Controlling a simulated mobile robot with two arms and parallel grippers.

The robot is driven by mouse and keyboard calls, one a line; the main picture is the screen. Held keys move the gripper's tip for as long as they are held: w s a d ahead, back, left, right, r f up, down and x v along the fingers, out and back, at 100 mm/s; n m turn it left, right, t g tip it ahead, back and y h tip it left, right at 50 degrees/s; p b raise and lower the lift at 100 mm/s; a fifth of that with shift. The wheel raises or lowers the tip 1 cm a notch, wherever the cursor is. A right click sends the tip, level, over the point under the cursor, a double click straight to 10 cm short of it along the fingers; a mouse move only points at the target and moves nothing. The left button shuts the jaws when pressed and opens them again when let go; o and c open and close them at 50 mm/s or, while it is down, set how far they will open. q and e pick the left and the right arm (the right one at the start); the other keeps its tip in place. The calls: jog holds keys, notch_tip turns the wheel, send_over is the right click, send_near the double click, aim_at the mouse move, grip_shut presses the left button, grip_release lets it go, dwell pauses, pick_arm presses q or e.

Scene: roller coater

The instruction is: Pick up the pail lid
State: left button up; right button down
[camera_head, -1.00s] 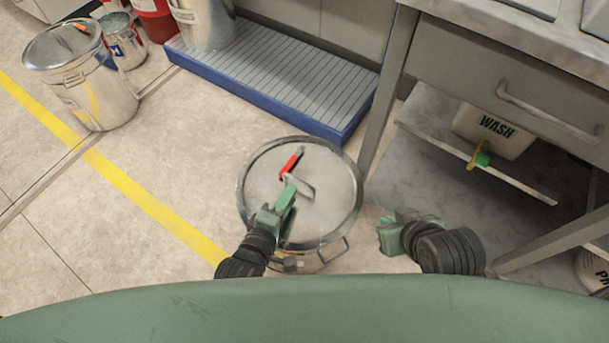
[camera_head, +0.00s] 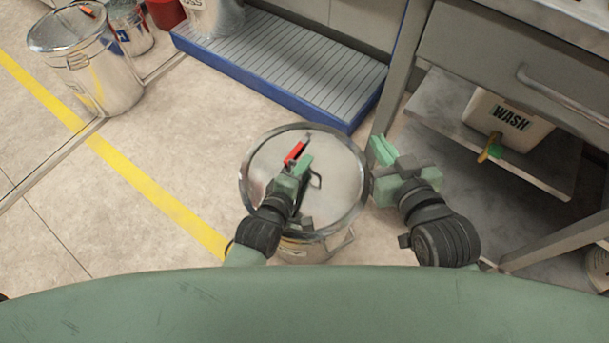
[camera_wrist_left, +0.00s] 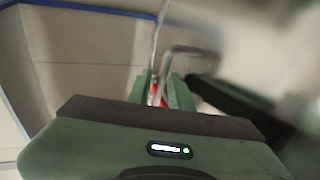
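The pail lid (camera_head: 338,172) is a round, shiny metal disc lying on a steel pail (camera_head: 305,247) on the floor. Its handle (camera_head: 295,153) has a red grip and stands near the middle of the lid. My left gripper (camera_head: 302,168) is over the lid at the handle and hides part of it. In the left wrist view, the fingers of my left gripper (camera_wrist_left: 160,92) are apart, with the red of the handle (camera_wrist_left: 155,97) showing between them. My right gripper (camera_head: 383,152) is beside the lid's right edge, clear of the handle; its finger gap is unclear.
Another lidded steel pail (camera_head: 105,80) stands at the upper left beside a smaller can (camera_head: 130,30). A blue-edged grated platform (camera_head: 290,60) lies behind the lid. A metal bench (camera_head: 470,50) with a shelf holding a WASH container (camera_head: 507,120) is at the right.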

pick_arm(q)
grip_shut()
dwell(1.4)
